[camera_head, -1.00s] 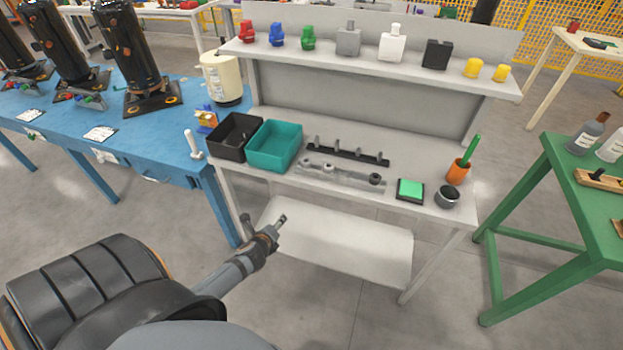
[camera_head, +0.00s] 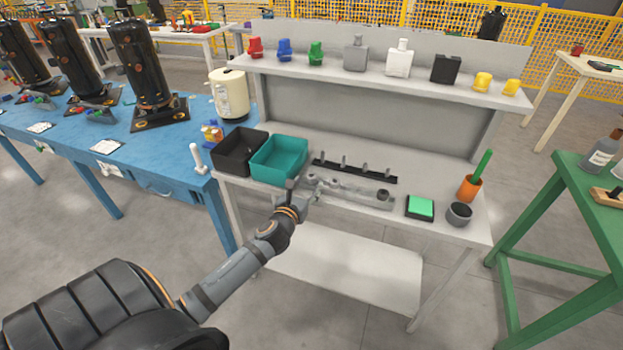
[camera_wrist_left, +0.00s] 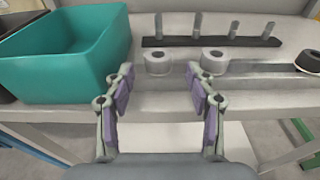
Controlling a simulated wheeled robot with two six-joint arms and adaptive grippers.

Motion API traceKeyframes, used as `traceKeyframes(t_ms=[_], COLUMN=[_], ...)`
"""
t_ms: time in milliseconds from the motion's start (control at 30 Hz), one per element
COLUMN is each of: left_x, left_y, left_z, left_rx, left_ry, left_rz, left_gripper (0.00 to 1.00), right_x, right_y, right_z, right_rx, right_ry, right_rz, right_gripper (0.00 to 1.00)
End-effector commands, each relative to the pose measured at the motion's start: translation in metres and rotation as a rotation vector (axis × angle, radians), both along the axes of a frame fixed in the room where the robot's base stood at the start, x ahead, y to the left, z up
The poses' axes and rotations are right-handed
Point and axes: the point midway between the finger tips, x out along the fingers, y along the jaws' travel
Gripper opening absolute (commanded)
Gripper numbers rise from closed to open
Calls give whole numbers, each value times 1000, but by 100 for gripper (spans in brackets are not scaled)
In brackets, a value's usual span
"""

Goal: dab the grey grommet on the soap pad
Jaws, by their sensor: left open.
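My left gripper (camera_head: 303,192) is open and empty at the front edge of the grey bench. In the left wrist view its two purple-padded fingers (camera_wrist_left: 160,80) point toward a light grommet (camera_wrist_left: 158,62), which shows between the fingertips and just beyond them. A second light grey grommet (camera_wrist_left: 214,61) sits right of it, and a dark one (camera_wrist_left: 309,62) is at the right edge. I cannot tell for sure which is the grey one. The soap pad, a green pad in a black tray (camera_head: 420,207), lies on the bench further right. My right gripper is not in view.
A teal bin (camera_head: 278,161) and a black bin (camera_head: 238,155) stand left of the grommets. A dark rail with several upright pegs (camera_head: 354,171) is behind them. A grey cup (camera_head: 459,214) and an orange pen holder (camera_head: 470,188) stand right of the pad.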

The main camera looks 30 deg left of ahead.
Motion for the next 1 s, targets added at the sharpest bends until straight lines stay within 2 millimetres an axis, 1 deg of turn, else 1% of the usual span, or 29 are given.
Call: traceKeyframes(t_ms=[167,200,300,533,567,900,1000], left_x=[29,35,45,48,48,48,48], left_y=[10,11,13,14,14,14,14], left_z=[8,5,2,1,1,1,1], left_rx=[-3,-4,-3,-3,-3,-2,-2], left_ry=[-5,-3,-2,-2,-2,-1,-1], left_rz=[2,3,0,-1,-1,0,0], left_gripper=[56,56,56,56,54,9,9], right_x=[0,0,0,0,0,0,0], right_y=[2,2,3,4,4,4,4], right_z=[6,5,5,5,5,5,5], right_rx=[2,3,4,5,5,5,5], right_ry=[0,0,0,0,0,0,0], right_rz=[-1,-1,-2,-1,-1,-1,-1], right_gripper=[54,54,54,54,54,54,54])
